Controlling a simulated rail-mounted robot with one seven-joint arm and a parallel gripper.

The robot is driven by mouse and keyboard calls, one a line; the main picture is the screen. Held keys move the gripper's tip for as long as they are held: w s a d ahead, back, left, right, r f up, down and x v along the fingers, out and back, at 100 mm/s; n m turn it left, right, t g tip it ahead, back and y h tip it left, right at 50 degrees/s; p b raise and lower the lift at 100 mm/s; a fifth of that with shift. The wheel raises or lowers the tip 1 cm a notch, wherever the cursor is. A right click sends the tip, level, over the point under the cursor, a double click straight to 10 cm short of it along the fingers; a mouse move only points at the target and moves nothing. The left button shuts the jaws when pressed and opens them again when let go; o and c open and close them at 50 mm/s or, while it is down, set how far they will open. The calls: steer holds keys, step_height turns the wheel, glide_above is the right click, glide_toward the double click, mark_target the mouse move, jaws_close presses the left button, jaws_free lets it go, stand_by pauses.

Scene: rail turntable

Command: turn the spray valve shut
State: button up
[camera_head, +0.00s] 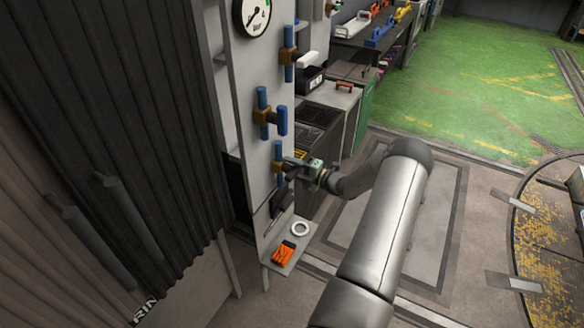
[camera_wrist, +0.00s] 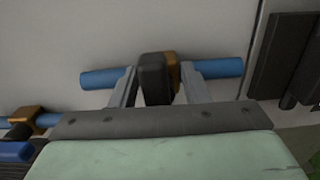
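The lowest valve on the pale panel has a brass body and a blue pipe (camera_head: 278,151), and my gripper (camera_head: 291,166) is at it in the head view. In the wrist view its black handle (camera_wrist: 154,78) stands in front of the brass body (camera_wrist: 173,72), with the blue pipe (camera_wrist: 105,78) running across behind. My gripper's two fingers (camera_wrist: 158,88) are spread on either side of the black handle. A gap shows on the right; contact on the left is unclear. No label shows which valve is the spray valve.
Above are a middle valve with a blue handle (camera_head: 282,121) and a top valve with a white handle (camera_head: 307,60). A gauge (camera_head: 256,14) is at the panel's top. Below, a small shelf (camera_head: 275,267) holds a white ring (camera_head: 300,228) and an orange item (camera_head: 284,254).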

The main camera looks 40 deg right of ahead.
steer(key=b+v, duration=0.3)
steer(key=v, duration=1.4)
steer(key=shift+s, duration=0.2)
steer(key=w+a+r+n+g+y, duration=0.1)
steer(key=a+r+n+g, duration=0.25)
steer(key=a+n, duration=0.45)
steer(key=w+a+r+n+g+y, duration=0.1)
steer(key=a+r+n+g, duration=0.1)
steer(key=a+n+g, duration=0.6)
steer(key=w+a+r+n+g+y, duration=0.1)
steer(key=a+r+n+g, duration=0.3)
steer(key=a, duration=0.7)
steer(key=s+a+r+n+h, duration=0.3)
steer(key=s+a+n+h, duration=0.2)
steer(key=n, duration=1)
steer(key=s+a+r+n+h, duration=0.3)
steer(key=s+a+n+h, duration=0.2)
steer(key=s+a+n, duration=0.5)
steer(key=s+n, duration=0.2)
steer(key=n, duration=0.3)
steer(key=shift+s+r+g, duration=0.15)
steer(key=shift+s+g, duration=0.2)
steer(key=shift+s, duration=0.05)
